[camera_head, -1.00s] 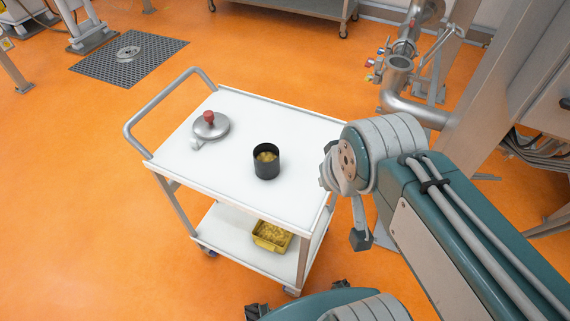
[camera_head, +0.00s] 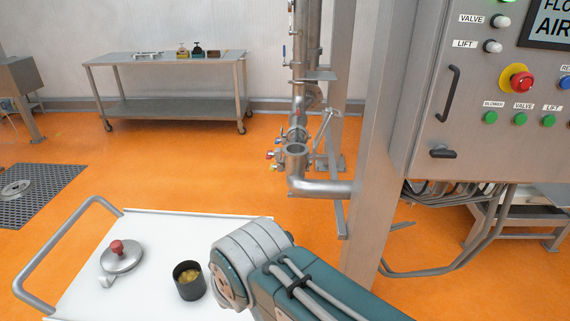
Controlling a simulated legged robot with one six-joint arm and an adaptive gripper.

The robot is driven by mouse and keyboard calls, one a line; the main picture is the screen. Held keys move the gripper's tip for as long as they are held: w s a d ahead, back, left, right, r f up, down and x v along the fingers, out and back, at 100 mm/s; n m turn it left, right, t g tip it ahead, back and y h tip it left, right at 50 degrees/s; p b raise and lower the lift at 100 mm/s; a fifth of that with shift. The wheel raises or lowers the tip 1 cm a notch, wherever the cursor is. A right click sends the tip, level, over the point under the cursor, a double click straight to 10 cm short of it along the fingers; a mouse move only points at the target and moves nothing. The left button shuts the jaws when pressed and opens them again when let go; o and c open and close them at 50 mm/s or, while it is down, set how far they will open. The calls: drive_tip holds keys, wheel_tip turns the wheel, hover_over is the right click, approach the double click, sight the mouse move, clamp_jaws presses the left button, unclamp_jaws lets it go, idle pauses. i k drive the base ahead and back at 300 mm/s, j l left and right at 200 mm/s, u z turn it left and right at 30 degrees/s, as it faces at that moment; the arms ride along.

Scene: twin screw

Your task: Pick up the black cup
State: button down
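The black cup (camera_head: 189,283) stands upright on the white top of the cart (camera_head: 165,224), near the bottom of the picture. It has yellowish contents inside. My arm reaches in from the lower right, and its rounded wrist joint is just right of the cup in the picture. My gripper is not in view; it lies below the picture edge or behind the arm. Nothing is seen holding the cup.
A metal lid with a red knob (camera_head: 121,257) lies left of the cup. The cart's handle (camera_head: 62,243) is at the left. A steel pipe (camera_head: 322,188), a post and a control panel (camera_head: 480,110) stand right. A steel table (camera_head: 167,65) is at the back.

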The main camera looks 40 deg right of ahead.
sight(189, 279)
drive_tip(key=k+j, duration=0.1)
drive_tip(key=j, duration=0.35)
drive_tip(key=k+j+u, duration=0.1)
drive_tip(key=j, duration=0.35)
drive_tip(key=i+j+u, duration=0.1)
drive_tip(key=i+j, duration=0.3)
drive_tip(key=j, duration=0.15)
